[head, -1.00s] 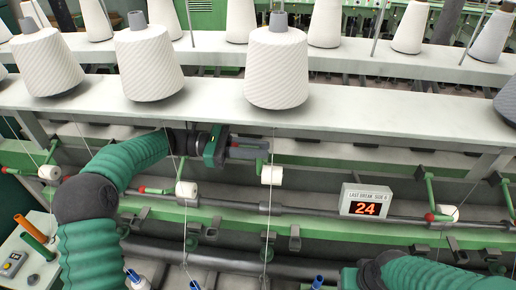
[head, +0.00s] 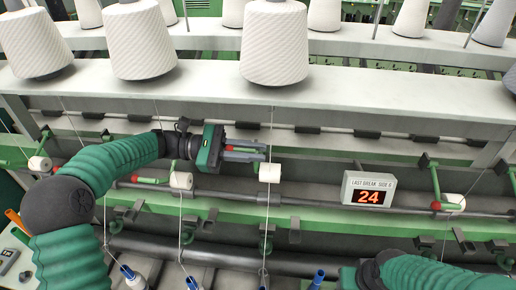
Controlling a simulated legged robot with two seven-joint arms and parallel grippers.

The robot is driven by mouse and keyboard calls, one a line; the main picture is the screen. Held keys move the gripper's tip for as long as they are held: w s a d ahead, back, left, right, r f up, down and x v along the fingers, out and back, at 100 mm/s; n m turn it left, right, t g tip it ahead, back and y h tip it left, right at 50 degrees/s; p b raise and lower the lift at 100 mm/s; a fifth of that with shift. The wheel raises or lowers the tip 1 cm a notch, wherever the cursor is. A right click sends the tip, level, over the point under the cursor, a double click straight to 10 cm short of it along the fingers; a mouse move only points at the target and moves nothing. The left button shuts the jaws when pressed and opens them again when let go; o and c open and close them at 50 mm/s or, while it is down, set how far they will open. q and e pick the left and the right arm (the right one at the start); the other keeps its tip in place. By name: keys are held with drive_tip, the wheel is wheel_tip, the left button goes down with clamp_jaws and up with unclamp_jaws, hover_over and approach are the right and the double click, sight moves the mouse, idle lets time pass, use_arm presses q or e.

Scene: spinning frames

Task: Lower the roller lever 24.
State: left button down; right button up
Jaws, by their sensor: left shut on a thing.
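The sign (head: 368,189) reads 24 in orange digits and sits on the rail right of my left gripper. My left gripper (head: 262,151) reaches in from the left, its grey fingers pointing right, shut on the roller lever. The lever's white roller (head: 269,173) hangs just below the fingertips, with a thread running down past it. Most of the lever's green arm is hidden by the fingers. My right arm shows at the bottom right; its gripper is out of view.
Neighbouring levers carry white rollers at left (head: 181,181) and right (head: 453,202). Large white yarn cones (head: 274,43) stand on the shelf (head: 360,98) above my left gripper. Threads hang down to the bobbins (head: 133,277) at the bottom.

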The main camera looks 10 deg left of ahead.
use_arm(q)
drive_tip(key=shift+m, duration=0.6)
drive_tip(key=s+f, duration=0.1)
drive_tip(key=s+f+b, duration=0.1)
drive_tip(key=f, duration=0.1)
drive_tip(key=shift+s+a+f, duration=0.1)
drive_tip(key=shift+a+f, duration=0.1)
drive_tip(key=shift+f, duration=0.1)
use_arm(e)
drive_tip(key=x, duration=0.2)
drive_tip(key=shift+s+f, duration=0.2)
drive_tip(key=shift+f, duration=0.3)
use_arm(q)
drive_tip(key=c, duration=1.6)
unclamp_jaws()
drive_tip(key=shift+a, duration=0.1)
drive_tip(key=shift+o, duration=0.8)
drive_tip(key=shift+a, duration=0.3)
use_arm(e)
drive_tip(key=shift+w+a+r, duration=0.1)
drive_tip(key=shift+a, duration=0.55)
